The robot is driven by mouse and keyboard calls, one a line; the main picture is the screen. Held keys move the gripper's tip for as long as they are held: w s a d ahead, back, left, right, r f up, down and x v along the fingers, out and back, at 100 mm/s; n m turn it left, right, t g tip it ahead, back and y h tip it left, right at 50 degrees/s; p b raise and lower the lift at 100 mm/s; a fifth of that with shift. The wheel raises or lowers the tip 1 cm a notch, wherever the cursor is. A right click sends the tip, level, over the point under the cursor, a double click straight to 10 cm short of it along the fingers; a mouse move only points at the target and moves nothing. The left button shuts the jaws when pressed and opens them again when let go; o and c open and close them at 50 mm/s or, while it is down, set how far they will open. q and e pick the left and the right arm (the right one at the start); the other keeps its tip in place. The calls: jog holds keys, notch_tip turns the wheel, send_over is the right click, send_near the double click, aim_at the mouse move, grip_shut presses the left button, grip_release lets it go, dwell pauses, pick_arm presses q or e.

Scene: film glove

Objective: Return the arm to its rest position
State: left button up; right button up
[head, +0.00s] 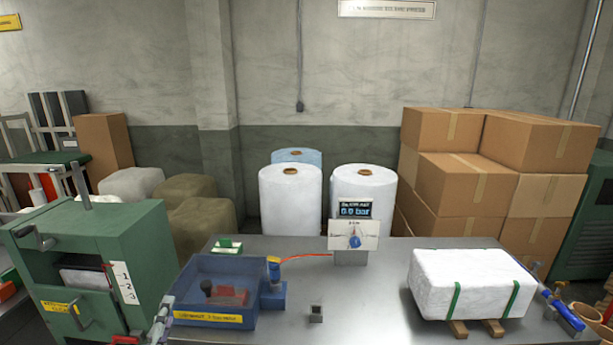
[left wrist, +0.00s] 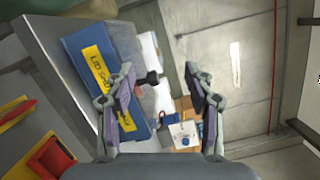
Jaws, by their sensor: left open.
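My left gripper (head: 160,322) shows at the bottom of the head view, low beside the left end of the blue bin (head: 215,270), between it and the green cabinet. In the left wrist view, the two fingers of the gripper (left wrist: 160,88) stand well apart with nothing held between them. The blue bin with its yellow label (left wrist: 98,66) lies beyond the left finger in that view. I cannot tell the exact gap between finger and bin. My right gripper is not in view.
The green cabinet (head: 95,240) stands open-fronted at the left. On the grey table (head: 375,310) are a gauge stand (head: 352,240), a small dark block (head: 316,314) and a white strapped bale (head: 470,283). White rolls (head: 290,205) and cartons (head: 460,185) stand behind. The middle front table is mostly clear.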

pick_arm(q)
jog(key=s+a+f+n+g+y, duration=0.1)
jog(key=s+f+n+g+y, duration=0.1)
jog(key=s+f+n+g, duration=0.8)
jog(key=s+d+f+n+g+h, duration=0.4)
jog(key=s+d+f+n+h, duration=0.1)
jog(key=s+d+f+n, duration=0.4)
jog(key=s+a+f+g, duration=0.1)
jog(key=a+f, duration=0.1)
jog(key=f, duration=1)
jog(key=s+a+f+g, duration=0.1)
jog(key=s+a+f, duration=0.1)
jog(key=f, duration=1)
jog(key=s+a+f, duration=0.1)
jog(key=s+f, duration=1.6)
jog(key=s, duration=0.2)
jog(key=shift+a+f+g, duration=0.2)
jog(key=shift+f+g, duration=0.1)
jog(key=shift+g, duration=0.1)
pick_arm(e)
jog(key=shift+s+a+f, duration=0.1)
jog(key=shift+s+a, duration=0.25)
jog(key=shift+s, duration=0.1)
